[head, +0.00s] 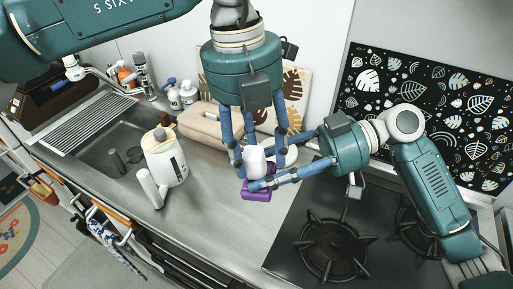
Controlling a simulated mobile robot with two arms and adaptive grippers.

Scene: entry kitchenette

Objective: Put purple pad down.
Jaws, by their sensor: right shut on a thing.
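The white object is just above the purple pad. Whether the pad touches the counter is hard to tell.
A white kettle (167,160) stands on the counter by the sink (108,140). A beige long case (200,127) and bottles (187,92) are at the back. The black gas stove (300,230) is at the right. The front counter strip (215,215) is clear.

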